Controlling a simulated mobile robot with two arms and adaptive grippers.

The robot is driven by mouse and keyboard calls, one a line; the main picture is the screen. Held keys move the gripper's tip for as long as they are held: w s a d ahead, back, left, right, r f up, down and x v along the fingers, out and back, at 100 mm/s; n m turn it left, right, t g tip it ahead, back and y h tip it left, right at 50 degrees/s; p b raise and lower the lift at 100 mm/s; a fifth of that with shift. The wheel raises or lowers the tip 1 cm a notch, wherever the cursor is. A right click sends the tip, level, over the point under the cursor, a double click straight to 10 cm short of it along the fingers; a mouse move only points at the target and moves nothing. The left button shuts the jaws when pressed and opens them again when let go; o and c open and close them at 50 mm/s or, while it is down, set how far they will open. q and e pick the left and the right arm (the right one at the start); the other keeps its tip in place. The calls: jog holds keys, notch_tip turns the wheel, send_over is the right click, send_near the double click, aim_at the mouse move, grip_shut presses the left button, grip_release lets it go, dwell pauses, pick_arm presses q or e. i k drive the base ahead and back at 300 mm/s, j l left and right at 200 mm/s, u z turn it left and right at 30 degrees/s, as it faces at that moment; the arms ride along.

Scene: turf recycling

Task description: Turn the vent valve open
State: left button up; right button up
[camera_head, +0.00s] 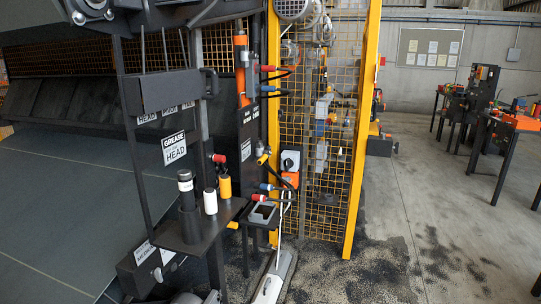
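I cannot tell for sure which fitting is the vent valve. Several small coloured handles or caps sit on the dark machine frame. A red one (268,68) and a blue one (268,88) are at the upper post, beside an orange cylinder (240,50). Lower down are a red one (218,158), a yellow one (263,159), a blue one (266,187) and another red one (258,197). Their open or shut positions are too small to read. Neither of my grippers shows in the head view.
A small black shelf (190,240) holds a black bottle, a white bottle (210,201) and a yellow one (224,186). A yellow mesh guard (359,130) stands behind. A white-grey object (274,277) lies on the floor. Workbenches (515,120) stand right; open floor lies between.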

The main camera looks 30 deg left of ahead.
aim_at(263, 159)
jog(key=i+l+u, duration=0.25)
jog(key=i+u, duration=0.2)
jog(key=i+l+u, duration=0.75)
jog(key=l+u, duration=0.2)
jog(key=i+l+u, duration=0.2)
jog(key=l+u, duration=0.25)
jog(key=l, duration=0.05)
